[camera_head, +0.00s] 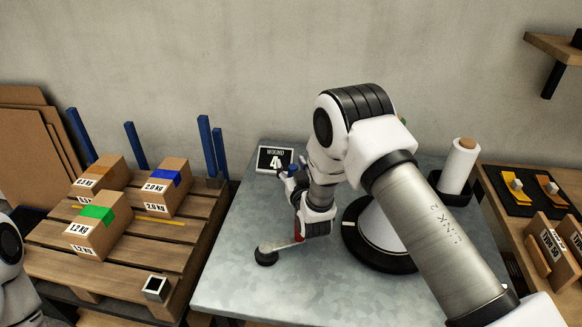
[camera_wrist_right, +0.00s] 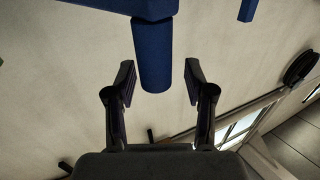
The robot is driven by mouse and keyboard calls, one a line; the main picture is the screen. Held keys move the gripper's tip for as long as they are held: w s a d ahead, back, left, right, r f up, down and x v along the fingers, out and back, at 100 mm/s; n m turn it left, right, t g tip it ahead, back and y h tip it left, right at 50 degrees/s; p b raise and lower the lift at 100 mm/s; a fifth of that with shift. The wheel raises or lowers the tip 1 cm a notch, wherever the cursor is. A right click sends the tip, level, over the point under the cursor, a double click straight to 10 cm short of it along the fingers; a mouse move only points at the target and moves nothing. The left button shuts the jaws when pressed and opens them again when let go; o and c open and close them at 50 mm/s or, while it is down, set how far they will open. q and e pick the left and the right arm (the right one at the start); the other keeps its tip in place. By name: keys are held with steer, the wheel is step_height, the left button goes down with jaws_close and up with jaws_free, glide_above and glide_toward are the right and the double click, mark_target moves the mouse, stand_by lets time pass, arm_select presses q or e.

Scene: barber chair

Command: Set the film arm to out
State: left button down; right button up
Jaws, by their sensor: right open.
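A light bar (camera_head: 280,246) lies over the grey tabletop, with a round black end (camera_head: 265,257) at its left; it looks like the film arm, but I cannot be sure. A red part shows at its right end, partly behind my right wrist. My right gripper (camera_head: 287,173) is beside a small sign reading "WOUND 4" (camera_head: 275,160), with a blue piece near its fingers. Contact is not visible. My left gripper is out of view.
A white film roll (camera_head: 461,166) stands in a black holder on the tabletop (camera_head: 235,285). A black-and-white round base is partly behind my right arm. A pallet (camera_head: 150,258) with several boxes and blue posts is at left.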

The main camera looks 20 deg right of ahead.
step_height(320, 180, up, 10)
steer(key=shift+a+f, duration=0.1)
steer(key=shift+f, duration=0.1)
